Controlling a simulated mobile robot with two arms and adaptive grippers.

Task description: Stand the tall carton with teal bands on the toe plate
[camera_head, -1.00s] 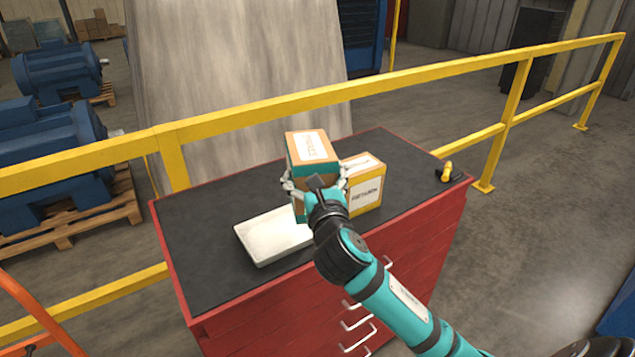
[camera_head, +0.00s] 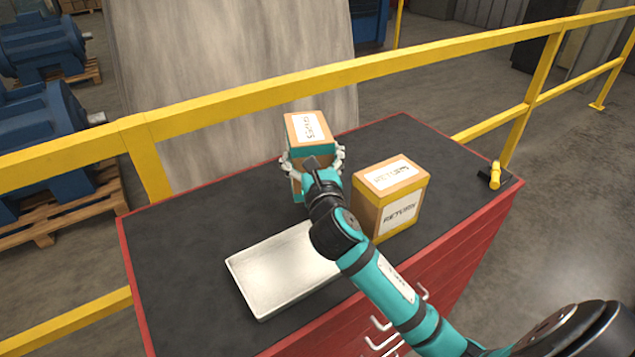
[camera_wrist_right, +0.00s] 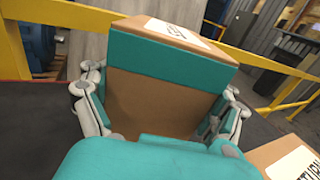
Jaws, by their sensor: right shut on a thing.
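The tall carton with teal bands (camera_head: 308,132) is upright at the back of the red cabinet's dark top, with a white label on its top face. My right gripper (camera_head: 312,168) is shut on it, with one finger on each side. In the right wrist view the carton (camera_wrist_right: 165,95) fills the middle, between the fingers of the gripper (camera_wrist_right: 160,115). I cannot tell whether its base touches the cabinet top. The toe plate is not seen in the current views. My left gripper is not in view.
A yellow-banded carton (camera_head: 402,190) stands to the right on the cabinet top (camera_head: 180,240). A shallow pale tray (camera_head: 275,270) lies in front. A yellow-handled item (camera_head: 495,175) is at the right corner. A yellow railing (camera_head: 230,105) runs behind the cabinet.

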